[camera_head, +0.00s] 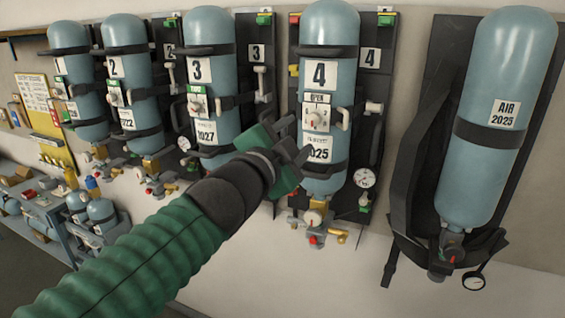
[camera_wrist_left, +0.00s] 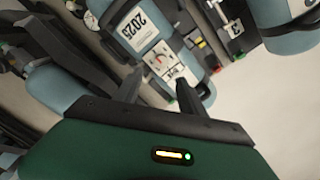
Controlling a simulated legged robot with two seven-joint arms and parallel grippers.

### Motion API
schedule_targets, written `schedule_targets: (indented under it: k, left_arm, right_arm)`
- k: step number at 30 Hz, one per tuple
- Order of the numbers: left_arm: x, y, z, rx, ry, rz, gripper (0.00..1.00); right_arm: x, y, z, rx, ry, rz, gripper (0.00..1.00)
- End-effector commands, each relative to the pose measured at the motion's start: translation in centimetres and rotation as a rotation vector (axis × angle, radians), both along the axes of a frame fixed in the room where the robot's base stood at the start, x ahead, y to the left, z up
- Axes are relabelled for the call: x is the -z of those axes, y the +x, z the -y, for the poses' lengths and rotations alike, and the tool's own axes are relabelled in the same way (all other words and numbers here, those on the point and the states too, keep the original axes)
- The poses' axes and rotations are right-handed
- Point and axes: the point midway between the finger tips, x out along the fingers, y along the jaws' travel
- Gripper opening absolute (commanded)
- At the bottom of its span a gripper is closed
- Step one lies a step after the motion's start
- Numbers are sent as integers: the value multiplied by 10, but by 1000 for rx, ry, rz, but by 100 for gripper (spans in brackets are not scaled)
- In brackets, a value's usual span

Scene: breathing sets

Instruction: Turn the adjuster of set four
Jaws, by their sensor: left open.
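Set four is a blue-grey cylinder (camera_head: 330,30) on a dark wall board, with "4" labels. Its adjuster (camera_head: 316,119) is a small white plate with a round knob, under an "OPEN" label on the cylinder's front. My left gripper (camera_head: 296,137) is open and empty, in front of and just left of the lower part of set four. In the left wrist view the adjuster (camera_wrist_left: 160,60), with a red mark, lies just beyond the open fingertips (camera_wrist_left: 157,84). I see no contact between fingers and knob. My right gripper is out of view.
Sets three (camera_head: 210,70), two (camera_head: 125,60) and one (camera_head: 68,65) hang to the left. An "AIR 2025" cylinder (camera_head: 490,160) with black straps hangs at the right. A gauge (camera_head: 364,178) and brass valve (camera_head: 313,217) sit low on set four.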

Motion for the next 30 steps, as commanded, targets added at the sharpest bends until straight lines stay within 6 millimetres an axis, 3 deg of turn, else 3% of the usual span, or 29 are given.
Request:
schedule_targets:
  k: [3, 9, 19, 21, 23, 25, 30]
  left_arm:
    - [1, -31, -10, 1, -3, 3, 48]
    - [1, -57, -19, 1, -1, -1, 48]
    - [1, -60, -20, -1, 0, -4, 48]
    - [10, -58, -22, -8, -4, -25, 48]
    - [32, -53, -26, -26, -17, -75, 48]
    - [76, -46, -37, -68, -46, -176, 48]
    - [224, -49, -79, -238, -166, -524, 48]
  right_arm:
    - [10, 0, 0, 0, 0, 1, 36]
    - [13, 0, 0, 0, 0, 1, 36]
    - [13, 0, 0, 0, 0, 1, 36]
    - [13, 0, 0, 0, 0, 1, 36]
    - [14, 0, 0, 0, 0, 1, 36]
    - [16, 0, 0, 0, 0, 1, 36]
    - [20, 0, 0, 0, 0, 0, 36]
